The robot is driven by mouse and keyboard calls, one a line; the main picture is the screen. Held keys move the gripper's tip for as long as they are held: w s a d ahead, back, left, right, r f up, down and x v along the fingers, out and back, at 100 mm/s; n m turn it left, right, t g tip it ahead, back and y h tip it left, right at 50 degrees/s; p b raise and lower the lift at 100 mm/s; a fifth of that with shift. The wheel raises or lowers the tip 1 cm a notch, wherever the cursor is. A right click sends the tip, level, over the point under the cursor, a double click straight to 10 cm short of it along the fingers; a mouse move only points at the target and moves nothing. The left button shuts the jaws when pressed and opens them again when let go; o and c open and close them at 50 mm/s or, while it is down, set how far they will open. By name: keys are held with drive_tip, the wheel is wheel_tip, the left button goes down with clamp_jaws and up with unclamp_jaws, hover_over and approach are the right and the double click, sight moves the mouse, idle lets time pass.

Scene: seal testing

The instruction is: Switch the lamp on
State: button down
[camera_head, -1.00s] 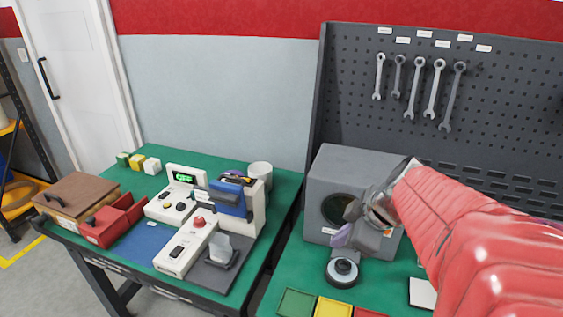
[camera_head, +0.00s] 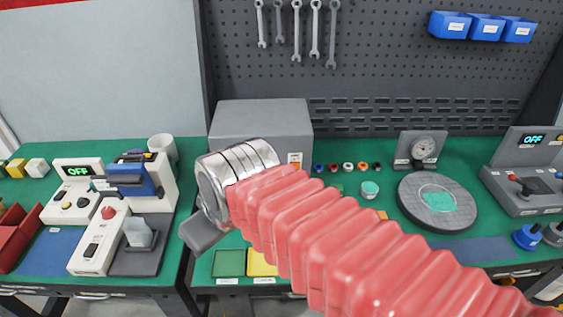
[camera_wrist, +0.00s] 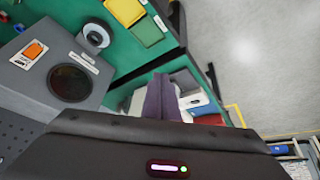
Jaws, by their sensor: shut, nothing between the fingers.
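I cannot tell for certain which thing is the lamp. A grey box (camera_head: 262,118) stands at the back left of the right-hand bench. Its front has an orange switch (camera_head: 295,158) on a white plate; the wrist view shows this switch (camera_wrist: 33,50) and a dark round window (camera_wrist: 72,83). My gripper (camera_wrist: 160,80) is shut and empty, its purple fingers together and apart from the box. In the head view my wrist is in front of the box's lower left, near the gap between benches. The fingers are hidden there, and my arm covers the window.
On the left bench are a device with a green OFF display (camera_head: 78,171), a white switch box (camera_head: 97,248) and a cup (camera_head: 162,146). Green (camera_head: 229,263) and yellow (camera_head: 262,264) trays lie in front of the box. A turntable (camera_head: 437,204) and a second OFF device (camera_head: 528,172) stand right.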

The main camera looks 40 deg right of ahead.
drive_tip(key=shift+s+a+r+m, duration=0.15)
drive_tip(key=shift+s+a+m, duration=0.35)
drive_tip(key=shift+a+m, duration=0.1)
drive_tip(key=shift+d, duration=0.25)
drive_tip(key=shift+d, duration=0.1)
